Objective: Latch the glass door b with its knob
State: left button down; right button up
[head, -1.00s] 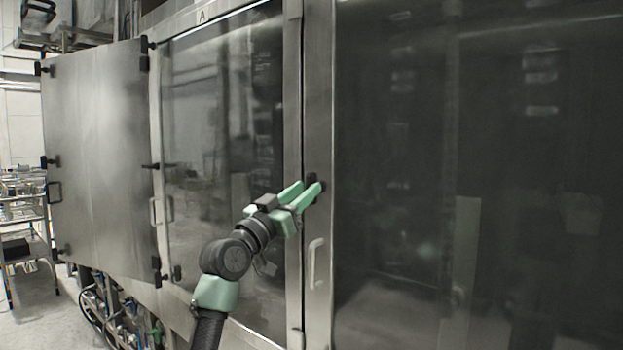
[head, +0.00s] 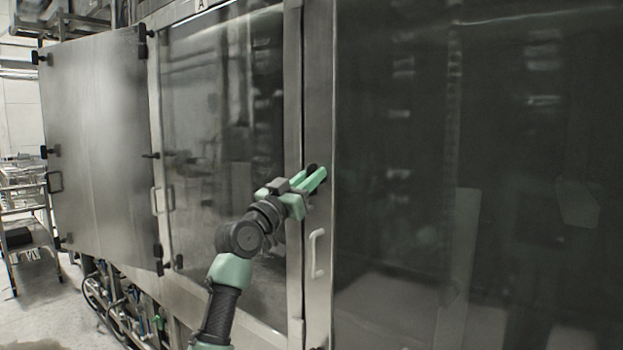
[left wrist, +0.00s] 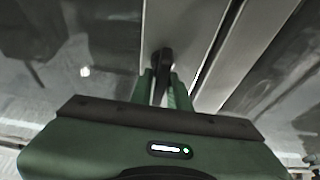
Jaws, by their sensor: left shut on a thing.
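The large dark glass door on the right (head: 400,220) is taken as door b; no letter shows on it. It stands close to the steel post, and its exact gap cannot be told. A small black knob (head: 312,168) sits on the steel strip at its left edge. My left gripper (head: 317,178), with green fingers, is shut on this knob. In the left wrist view the black knob (left wrist: 163,58) shows between and beyond the fingertips (left wrist: 162,84), which partly hide it. My right gripper is not in view.
A pale bar handle (head: 317,253) is below the knob on the same strip. Left of the post is another glass door (head: 225,120) under the letter A. A steel panel door (head: 98,150) stands further left, with a shelf cart (head: 22,230) beyond and hoses below.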

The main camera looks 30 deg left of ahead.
pick_arm(q)
jog(key=m+h+b, duration=0.1)
jog(key=m, duration=0.1)
jog(key=m+b, duration=0.1)
jog(key=b, duration=0.1)
jog(key=m+h+b, duration=0.1)
jog(key=m+b, duration=0.1)
jog(key=shift+f+m+g+h, duration=0.3)
jog(key=shift+d+r+m+g+h+b, duration=0.1)
jog(key=shift+m+g+h+b, duration=0.2)
jog(key=shift+m+h+b, duration=0.7)
jog(key=m, duration=0.3)
jog(key=shift+d+r+g, duration=0.1)
jog(key=shift+g, duration=0.3)
jog(key=shift+m+g+h, duration=0.4)
jog(key=shift+m+h, duration=0.1)
jog(key=shift+m, duration=0.7)
jog(key=m+g, duration=0.1)
jog(key=m, duration=0.2)
jog(key=shift+d+h+p, duration=0.1)
jog(key=shift+h+p, duration=0.2)
jog(key=shift+p, duration=0.05)
jog(key=shift+f+m+g+p, duration=0.1)
jog(key=shift+m+g+p, duration=0.6)
jog(key=shift+m, duration=0.8)
jog(key=shift+f+m+g+p, duration=0.1)
jog(key=shift+m+g+p, duration=0.55)
jog(key=shift+m, duration=0.85)
jog(key=shift+f, duration=0.1)
